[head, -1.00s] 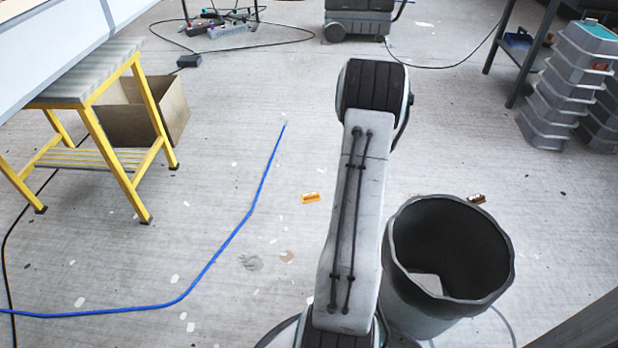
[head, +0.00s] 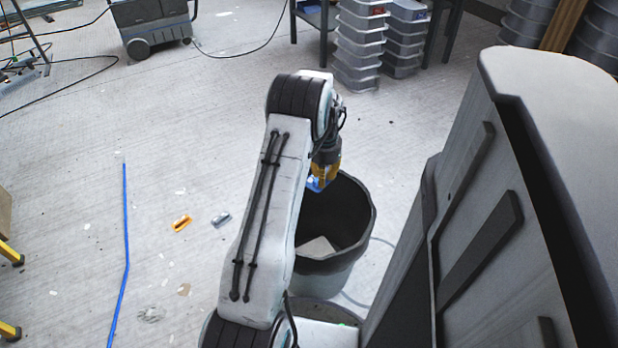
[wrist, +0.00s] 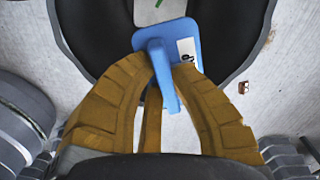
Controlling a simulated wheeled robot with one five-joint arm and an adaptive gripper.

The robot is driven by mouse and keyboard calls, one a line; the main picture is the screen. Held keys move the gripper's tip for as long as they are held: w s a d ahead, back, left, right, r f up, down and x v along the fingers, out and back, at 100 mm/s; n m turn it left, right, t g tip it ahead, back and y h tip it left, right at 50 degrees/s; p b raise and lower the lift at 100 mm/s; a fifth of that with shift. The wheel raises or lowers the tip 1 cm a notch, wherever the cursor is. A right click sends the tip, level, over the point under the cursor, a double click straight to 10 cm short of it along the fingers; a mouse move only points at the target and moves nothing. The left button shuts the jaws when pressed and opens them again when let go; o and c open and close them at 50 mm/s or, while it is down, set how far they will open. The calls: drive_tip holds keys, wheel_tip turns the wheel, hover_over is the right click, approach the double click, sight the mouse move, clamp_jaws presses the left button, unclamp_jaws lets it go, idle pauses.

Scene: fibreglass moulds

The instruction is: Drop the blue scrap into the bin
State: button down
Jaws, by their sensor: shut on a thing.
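The blue scrap (wrist: 182,45) is a flat blue piece with a raised handle-like bar and a white label. The bin (head: 352,258) is round, dark and open-topped, with a pale piece inside. In the wrist view the dark bin (wrist: 230,35) curves behind the scrap. My arm hides the bin's left side.
An orange piece (head: 181,223) and a grey piece (head: 221,219) lie on the floor left of my arm. A blue line (head: 126,230) runs along the floor. A large grey panelled object (head: 480,210) stands close on the right. Stacked grey tubs (head: 358,45) stand behind.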

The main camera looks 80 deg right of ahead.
drive_tip(key=shift+d+f+m+b, duration=0.1)
drive_tip(key=shift+f+m+b, duration=0.2)
drive_tip(key=shift+f, duration=0.05)
wheel_tip(320, 180, down, 5)
drive_tip(key=b, duration=0.4)
drive_tip(key=shift+f, duration=0.15)
drive_tip(key=c, duration=1.2)
unclamp_jaws()
wheel_tip(320, 180, up, 12)
idle(0.3)
